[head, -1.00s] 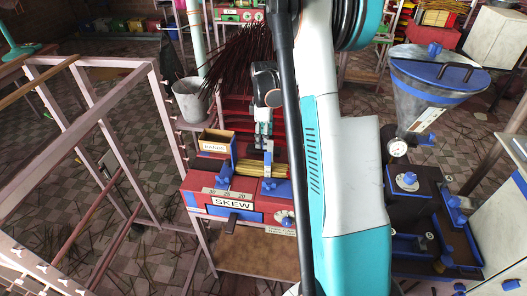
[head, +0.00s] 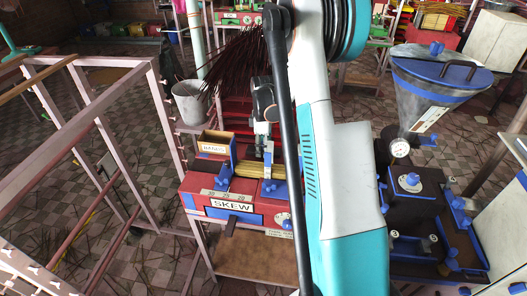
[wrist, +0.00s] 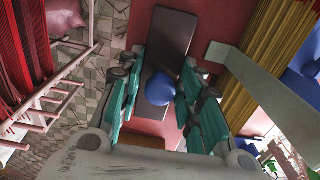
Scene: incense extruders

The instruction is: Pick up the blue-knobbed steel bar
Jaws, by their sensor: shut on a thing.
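The blue-knobbed steel bar (wrist: 158,58) shows in the wrist view as a long dark flat piece with a round blue knob (wrist: 187,91). My gripper (wrist: 172,82) has a green finger on each side of the knob and is shut on the bar's knob. Its exact contact points are partly hidden by the fingers. In the head view my gripper (head: 262,146) points down over the back of the red SKEW machine (head: 196,187). The bar cannot be made out there, and I cannot tell whether it touches the machine.
A wooden box (head: 215,147) and yellow sticks (head: 248,170) sit on the machine beside my gripper. A pink frame (head: 155,125) is at left; a dark machine with a funnel (head: 425,95) is at right.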

